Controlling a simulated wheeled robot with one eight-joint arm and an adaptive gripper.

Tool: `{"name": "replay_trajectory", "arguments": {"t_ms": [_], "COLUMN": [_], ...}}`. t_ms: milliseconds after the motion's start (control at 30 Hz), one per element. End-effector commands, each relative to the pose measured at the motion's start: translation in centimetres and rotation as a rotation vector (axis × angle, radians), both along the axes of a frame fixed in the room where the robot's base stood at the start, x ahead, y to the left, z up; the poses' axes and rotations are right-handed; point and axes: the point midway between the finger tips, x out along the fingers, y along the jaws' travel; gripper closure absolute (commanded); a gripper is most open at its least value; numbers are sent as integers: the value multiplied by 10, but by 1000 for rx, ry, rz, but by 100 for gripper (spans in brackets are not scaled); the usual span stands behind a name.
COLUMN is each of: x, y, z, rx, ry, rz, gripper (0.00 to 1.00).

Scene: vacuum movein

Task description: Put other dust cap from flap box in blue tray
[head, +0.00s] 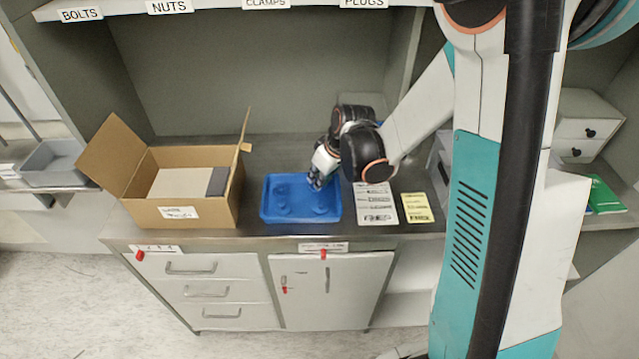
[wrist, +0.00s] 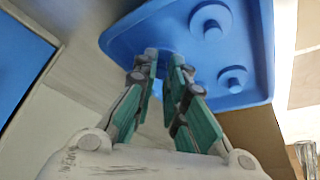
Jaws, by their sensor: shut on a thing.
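The blue tray (head: 268,212) stands on the worktop right of the open flap box (head: 150,205); it also fills the top of the wrist view (wrist: 130,40). Two round blue shapes with raised centres show in the tray, one (wrist: 212,22) nearer its corner and one (wrist: 233,79) beside it. I cannot tell whether they are loose caps or part of the tray. My gripper (head: 316,182) is over the tray's back right part, pointing down. In the wrist view its fingertips (wrist: 164,62) are close together on a small dust cap, which is mostly hidden.
The box holds a beige panel (head: 180,183) and a dark grey block (head: 217,181); its flaps stand up. A white printed sheet (head: 376,205) and a yellow card (head: 416,208) lie right of the tray. A labelled shelf edge (head: 220,7) runs above. A grey bin (head: 50,165) is far left.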

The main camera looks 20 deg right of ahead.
Motion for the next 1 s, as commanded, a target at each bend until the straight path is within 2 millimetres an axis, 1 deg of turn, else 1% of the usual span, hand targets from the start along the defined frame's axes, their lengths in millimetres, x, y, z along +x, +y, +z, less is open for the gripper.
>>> {"name": "replay_trajectory", "arguments": {"t_ms": [33, 100, 367, 467, 500, 600, 867, 1000], "x": [0, 0, 0, 0, 0, 0, 0, 0], "y": [0, 0, 0, 0, 0, 0, 0, 0], "z": [-11, -17, -16, -19, -20, -19, -19, -15], "rx": [0, 0, 0, 0, 0, 0, 0, 0], "ry": [0, 0, 0, 0, 0, 0, 0, 0], "rz": [0, 0, 0, 0, 0, 0, 0, 0], "gripper": [100, 100, 100, 100, 86, 67, 67, 67]}}
